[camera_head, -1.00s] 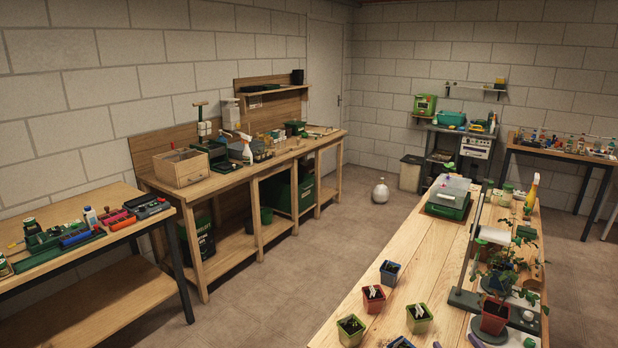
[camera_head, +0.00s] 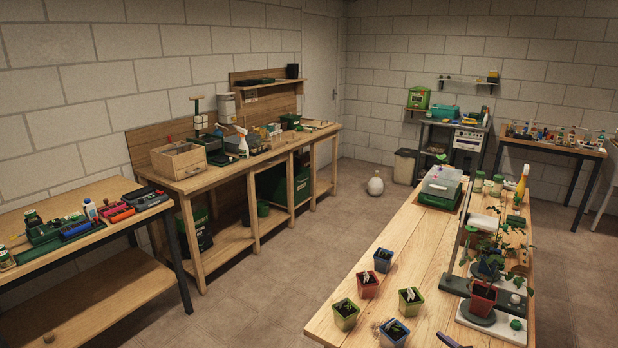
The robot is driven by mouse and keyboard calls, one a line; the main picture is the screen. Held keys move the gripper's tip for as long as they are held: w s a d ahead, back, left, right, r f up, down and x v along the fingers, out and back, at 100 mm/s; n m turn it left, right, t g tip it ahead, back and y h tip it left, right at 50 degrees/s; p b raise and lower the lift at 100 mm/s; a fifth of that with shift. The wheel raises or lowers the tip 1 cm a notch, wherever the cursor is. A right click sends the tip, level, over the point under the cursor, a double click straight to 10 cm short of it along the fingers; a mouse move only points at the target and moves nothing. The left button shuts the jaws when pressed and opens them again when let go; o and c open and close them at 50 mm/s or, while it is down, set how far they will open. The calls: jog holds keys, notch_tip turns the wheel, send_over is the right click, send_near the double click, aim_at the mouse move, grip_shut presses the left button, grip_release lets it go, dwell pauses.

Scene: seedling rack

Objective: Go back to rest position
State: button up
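My gripper is not in view, and no part of my arm shows clearly. The wooden table (camera_head: 410,250) in the right foreground holds several small potted seedlings. A blue pot (camera_head: 383,260), a red pot (camera_head: 367,285), a green pot (camera_head: 345,315) and another green pot (camera_head: 410,301) stand upright near its front. A larger red pot (camera_head: 483,298) with a leafy plant stands on a dark disc at the right. A lidded clear-and-green box (camera_head: 440,187) is at the far end.
A long wooden workbench (camera_head: 232,180) with tools and a spray bottle runs along the left wall. A lower bench (camera_head: 100,236) stands at the near left. A white jug (camera_head: 375,185) is on the floor. The floor (camera_head: 270,280) between the benches and table is clear.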

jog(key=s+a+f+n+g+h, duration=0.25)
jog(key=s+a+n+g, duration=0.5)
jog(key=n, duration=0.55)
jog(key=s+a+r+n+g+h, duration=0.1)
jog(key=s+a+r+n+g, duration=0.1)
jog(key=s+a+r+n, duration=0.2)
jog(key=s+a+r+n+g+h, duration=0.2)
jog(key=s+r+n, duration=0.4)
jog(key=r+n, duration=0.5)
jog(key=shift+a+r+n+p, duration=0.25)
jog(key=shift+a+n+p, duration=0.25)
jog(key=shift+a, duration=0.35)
